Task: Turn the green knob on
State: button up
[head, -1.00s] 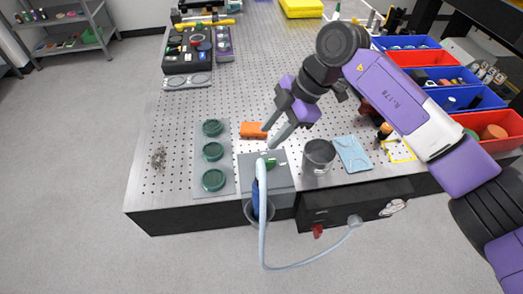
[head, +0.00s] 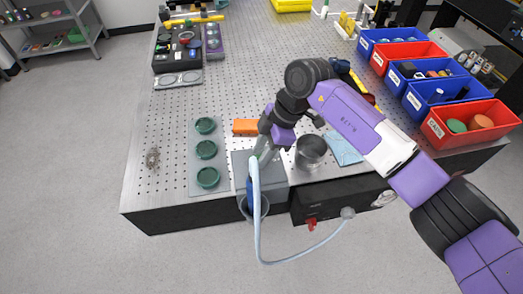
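My gripper (head: 262,150) points down at the grey box (head: 272,172) near the table's front edge, its fingertips over the back left part of the box top, beside the pale hose end. A small speck of green (head: 254,155) shows by the fingertips. The fingers and hose hide most of the box's green part, so I cannot tell whether they touch it, nor how the knob is turned. The finger gap is too small and covered to judge.
An orange block (head: 246,127) lies behind the gripper; a metal cup (head: 310,152) and a blue cloth (head: 344,148) are to its right. The pale hose (head: 260,230) loops in front of the table to a black unit (head: 340,200) with a red knob (head: 311,224). Bins line the right side.

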grip_shut()
jog(key=shift+n, duration=0.4)
jog(key=n+g, duration=0.1)
jog(key=n, duration=0.2)
jog(key=shift+w+h, duration=0.15)
jog(key=shift+h, duration=0.15)
jog(key=n+b, duration=0.1)
jog(key=n, duration=0.1)
jog(key=n+g+h+b, duration=0.1)
jog(key=n, duration=0.1)
jog(key=shift+w+a+f, duration=0.1)
jog(key=shift+a+f, duration=0.05)
jog(key=n+h+b, duration=0.1)
jog(key=n+b, duration=0.1)
jog(key=n, duration=0.1)
jog(key=n+g+h+b, duration=0.1)
jog(key=n+b, duration=0.1)
jog(key=shift+a+n+b, duration=0.15)
jog(key=shift+n+b, duration=0.2)
jog(key=shift+n, duration=0.05)
jog(key=n+h+b, duration=0.1)
jog(key=n+b, duration=0.1)
jog(key=n, duration=0.2)
jog(key=shift+a+h, duration=0.1)
jog(key=shift+h, duration=0.3)
jog(key=shift+n+b, duration=0.3)
